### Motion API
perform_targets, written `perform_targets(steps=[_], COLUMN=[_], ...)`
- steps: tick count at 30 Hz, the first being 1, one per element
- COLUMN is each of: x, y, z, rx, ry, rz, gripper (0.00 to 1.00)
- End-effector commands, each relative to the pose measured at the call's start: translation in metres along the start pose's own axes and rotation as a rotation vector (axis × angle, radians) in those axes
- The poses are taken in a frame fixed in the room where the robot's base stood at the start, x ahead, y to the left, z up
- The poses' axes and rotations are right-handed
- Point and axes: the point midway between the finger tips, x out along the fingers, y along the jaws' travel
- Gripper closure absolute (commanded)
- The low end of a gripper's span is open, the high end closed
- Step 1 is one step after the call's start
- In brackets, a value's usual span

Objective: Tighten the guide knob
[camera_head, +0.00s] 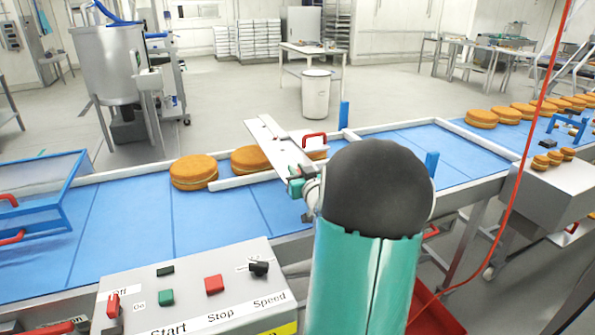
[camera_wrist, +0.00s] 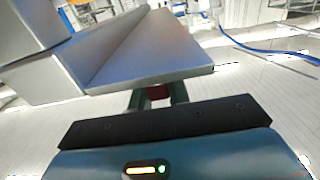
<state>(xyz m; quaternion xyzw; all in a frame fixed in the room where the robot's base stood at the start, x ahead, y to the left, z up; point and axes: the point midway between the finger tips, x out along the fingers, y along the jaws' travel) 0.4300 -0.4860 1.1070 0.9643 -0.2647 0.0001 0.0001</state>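A pale metal guide bar (camera_head: 281,146) lies slanted across the blue conveyor, with a red handle (camera_head: 314,139) near its right end. My gripper (camera_head: 298,184) is at the near end of this bar, partly hidden by my own arm. In the wrist view, a grey metal plate (camera_wrist: 155,50) covers the fingertips of my gripper (camera_wrist: 157,98). A small dark red piece (camera_wrist: 157,92), perhaps the guide knob, shows between the two fingers. I cannot tell whether both fingers press on it. No knob shows clearly in the head view.
Filled rounds (camera_head: 193,172) lie on the conveyor (camera_head: 130,215) left of the bar, and several more at the far right. A control box (camera_head: 195,290) with start and stop buttons stands at the front. A red cable (camera_head: 520,170) hangs at the right.

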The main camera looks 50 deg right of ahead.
Motion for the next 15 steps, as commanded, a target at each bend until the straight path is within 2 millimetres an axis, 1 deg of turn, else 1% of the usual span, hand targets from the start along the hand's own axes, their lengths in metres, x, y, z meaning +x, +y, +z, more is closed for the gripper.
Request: perform_targets(steps=[8, 15], x=[-0.0002, 0.0], y=[-0.0001, -0.0022], z=[0.0001, 0.0005], rx=[0.0, 0.001], ry=[0.0, -0.001], rz=[0.008, 0.066], gripper=[1.0, 1.0])
